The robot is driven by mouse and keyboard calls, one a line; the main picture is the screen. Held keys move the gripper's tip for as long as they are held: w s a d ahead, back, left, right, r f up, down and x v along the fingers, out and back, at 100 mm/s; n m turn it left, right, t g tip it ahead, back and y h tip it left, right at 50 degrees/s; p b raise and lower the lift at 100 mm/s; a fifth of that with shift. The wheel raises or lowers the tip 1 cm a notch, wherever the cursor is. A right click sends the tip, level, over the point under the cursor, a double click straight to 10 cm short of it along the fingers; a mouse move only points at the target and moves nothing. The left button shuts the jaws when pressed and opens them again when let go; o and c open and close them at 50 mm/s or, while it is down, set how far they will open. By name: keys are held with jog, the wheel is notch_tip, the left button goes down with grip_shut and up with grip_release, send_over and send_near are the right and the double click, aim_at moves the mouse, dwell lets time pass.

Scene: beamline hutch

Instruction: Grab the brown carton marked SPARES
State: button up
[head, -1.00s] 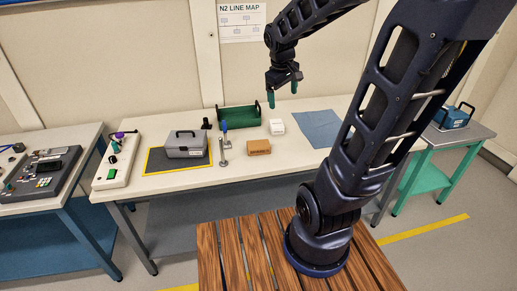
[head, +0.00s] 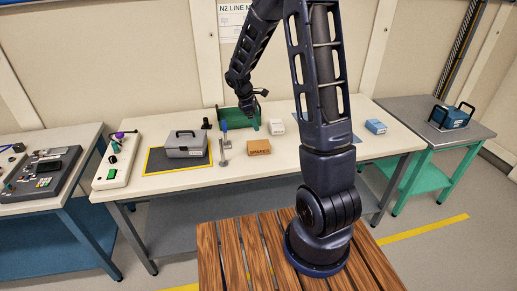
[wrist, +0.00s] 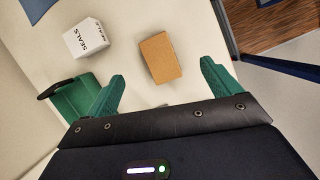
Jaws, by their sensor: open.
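The brown carton (head: 262,150) lies on the white bench with its SPARES label on the front side. In the wrist view its plain brown top (wrist: 161,57) shows, with no label visible. My gripper (head: 250,112) hangs over the bench in front of the green tote, above and behind the carton. In the wrist view my gripper (wrist: 162,80) is open, with a green finger on each side and nothing between them. The carton appears ahead of the gap between the fingertips, below and apart from them.
A white SEALS box (wrist: 87,38) is beside the carton; the head view shows it too (head: 277,127). The green tote (head: 238,119) stands behind. A metal post stand (head: 224,150) is close left of the carton. A grey case (head: 185,146) and a blue box (head: 376,127) are farther off.

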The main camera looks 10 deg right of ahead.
aim_at(257, 144)
jog(key=f, duration=0.2)
jog(key=w+a+f+n, duration=0.1)
jog(key=f, duration=0.1)
jog(key=w+a+f+n, duration=0.1)
jog(key=f, duration=0.1)
jog(key=shift+w+f+h, duration=0.25)
jog(key=shift+f+h, duration=0.05)
jog(key=x, duration=0.5)
jog(key=shift+s+f, duration=0.1)
jog(key=shift+f, duration=0.15)
jog(key=shift+a+x, duration=0.2)
jog(key=shift+x, duration=1.1)
jog(key=shift+a+x, duration=0.2)
jog(key=shift+x, duration=1.1)
jog(key=shift+s+f, duration=0.1)
jog(key=shift+f, duration=0.05)
jog(key=c, duration=1.3)
jog(key=shift+o, duration=0.2)
